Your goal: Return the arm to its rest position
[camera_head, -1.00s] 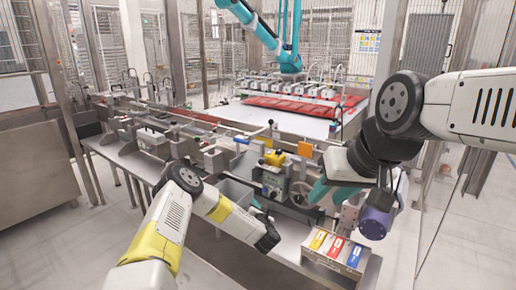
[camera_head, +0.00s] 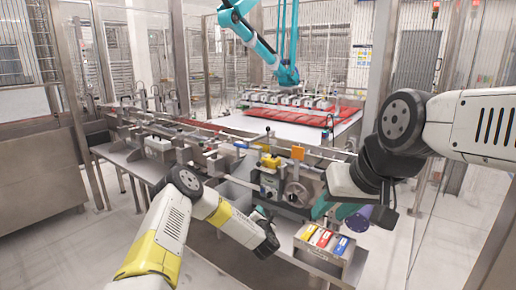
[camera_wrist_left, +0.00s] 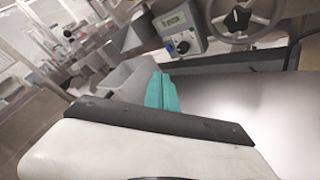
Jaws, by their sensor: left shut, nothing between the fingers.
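My left arm comes in from the lower left in the head view, its white and yellow links bent. My left gripper (camera_head: 263,213) is small there and partly hidden by its dark wrist. In the left wrist view its teal fingers (camera_wrist_left: 162,91) are together with nothing between them, above a grey surface. My right arm comes in from the right. Teal parts of my right gripper (camera_head: 324,207) show below its wrist, close to a purple cylinder (camera_head: 359,218). Whether it holds the cylinder is unclear.
A metal box (camera_head: 322,250) with yellow, red and blue items stands below the right gripper. The machine's handwheel (camera_head: 297,194) and a control box with display (camera_wrist_left: 178,30) are close by. A teal robot arm (camera_head: 262,45) hangs over red packs (camera_head: 290,112) behind.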

